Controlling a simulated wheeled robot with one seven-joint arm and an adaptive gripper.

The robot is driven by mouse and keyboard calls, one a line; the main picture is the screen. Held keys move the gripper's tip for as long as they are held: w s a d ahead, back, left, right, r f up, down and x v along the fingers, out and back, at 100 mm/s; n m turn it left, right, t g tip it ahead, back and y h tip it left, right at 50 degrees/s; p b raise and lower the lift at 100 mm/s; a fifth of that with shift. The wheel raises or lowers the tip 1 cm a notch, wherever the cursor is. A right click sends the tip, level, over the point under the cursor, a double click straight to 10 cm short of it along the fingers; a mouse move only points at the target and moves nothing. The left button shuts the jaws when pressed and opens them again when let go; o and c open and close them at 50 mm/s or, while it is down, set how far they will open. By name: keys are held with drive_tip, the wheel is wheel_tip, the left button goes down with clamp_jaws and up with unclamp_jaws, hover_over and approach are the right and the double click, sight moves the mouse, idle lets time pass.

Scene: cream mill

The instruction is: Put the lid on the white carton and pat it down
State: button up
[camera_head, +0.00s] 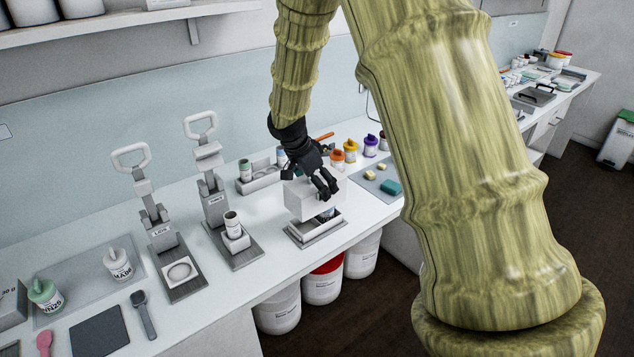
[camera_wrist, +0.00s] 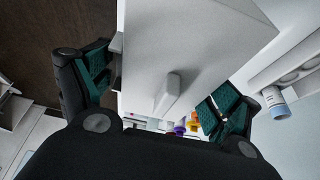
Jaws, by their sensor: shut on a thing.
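The white lid (camera_head: 303,203), a deep box-shaped cover, is held by my gripper (camera_head: 324,184). In the wrist view the lid (camera_wrist: 200,45) fills the middle, with a small raised grip on its face. The dark green finger pads of my gripper (camera_wrist: 160,90) stand on both sides of it. Below the lid is the low white carton (camera_head: 322,229) on a grey base. A gap shows between lid and carton at the right, with part of a dark-labelled jar (camera_head: 327,213) inside. The far side of the carton is hidden by the lid.
Two lever presses (camera_head: 160,235) stand to the left, one with a jar (camera_head: 233,226) at its foot. A grey mat with a teal sponge (camera_head: 391,187) lies at the right. Jars with coloured lids (camera_head: 350,150) stand behind. The counter's front edge is close to the carton.

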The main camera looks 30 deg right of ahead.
drive_tip(key=shift+f+b, duration=2)
drive_tip(key=shift+f, duration=1.35)
idle(1.6)
drive_tip(key=o, duration=0.8)
drive_tip(key=shift+c, duration=0.2)
drive_tip(key=shift+r+p, duration=2.2)
drive_tip(key=shift+r, duration=1.3)
